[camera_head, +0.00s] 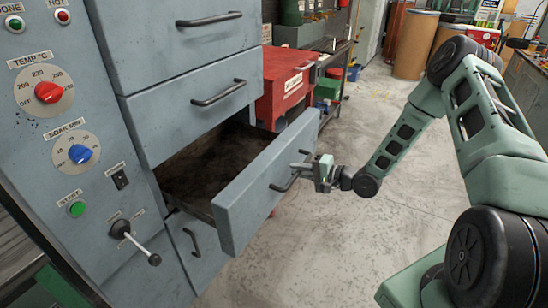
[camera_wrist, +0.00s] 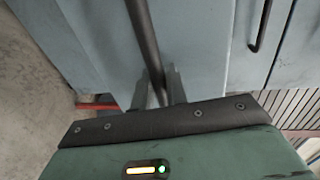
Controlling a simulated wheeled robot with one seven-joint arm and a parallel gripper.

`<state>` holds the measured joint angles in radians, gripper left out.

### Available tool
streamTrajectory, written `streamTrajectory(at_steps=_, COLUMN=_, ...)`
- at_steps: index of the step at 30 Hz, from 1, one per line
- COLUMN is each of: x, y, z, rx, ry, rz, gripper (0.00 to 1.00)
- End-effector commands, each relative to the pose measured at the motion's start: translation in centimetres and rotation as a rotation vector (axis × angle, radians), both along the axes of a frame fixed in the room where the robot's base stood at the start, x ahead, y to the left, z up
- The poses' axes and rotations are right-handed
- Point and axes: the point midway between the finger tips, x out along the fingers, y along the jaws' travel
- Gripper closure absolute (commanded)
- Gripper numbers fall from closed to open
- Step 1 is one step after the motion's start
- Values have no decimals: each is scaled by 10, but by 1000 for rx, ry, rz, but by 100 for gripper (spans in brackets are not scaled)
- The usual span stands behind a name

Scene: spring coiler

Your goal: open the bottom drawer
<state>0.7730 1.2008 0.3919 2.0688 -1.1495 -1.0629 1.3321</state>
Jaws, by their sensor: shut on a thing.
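The bottom drawer (camera_head: 262,190), the lowest of three stacked blue-grey drawers, stands well out of the cabinet. Its dark interior shows behind the front panel. Its dark bar handle (camera_head: 285,184) is on the outer face. My gripper (camera_head: 303,170) is at this handle, in front of the drawer face. In the wrist view the handle bar (camera_wrist: 147,42) runs down between the two fingers of my gripper (camera_wrist: 158,88), which are shut on it.
Two shut drawers (camera_head: 190,95) are above. A lower panel with its own handle (camera_head: 192,242) is below. A control panel with knobs (camera_head: 58,90) is at the left. A red toolbox (camera_head: 287,85) stands behind the drawer. Open concrete floor (camera_head: 320,240) lies to the right.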

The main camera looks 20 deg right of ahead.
Motion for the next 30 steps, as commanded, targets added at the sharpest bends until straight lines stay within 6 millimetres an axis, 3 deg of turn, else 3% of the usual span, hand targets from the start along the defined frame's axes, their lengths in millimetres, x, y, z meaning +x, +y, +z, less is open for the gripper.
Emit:
streamTrajectory(at_steps=3, x=-23, y=-18, z=2, rx=1, ry=2, rz=-3, gripper=100)
streamTrajectory(at_steps=9, x=-47, y=-35, z=1, rx=-1, ry=1, rz=-2, gripper=100)
streamTrajectory(at_steps=26, x=-57, y=-43, z=0, rx=-2, ry=-3, rz=0, gripper=100)
streamTrajectory(at_steps=27, x=-57, y=-43, z=0, rx=-2, ry=-3, rz=0, gripper=77)
streamTrajectory(at_steps=28, x=-57, y=-43, z=0, rx=-2, ry=-3, rz=0, gripper=69)
streamTrajectory(at_steps=30, x=-57, y=-43, z=0, rx=-1, ry=-2, rz=-1, gripper=68)
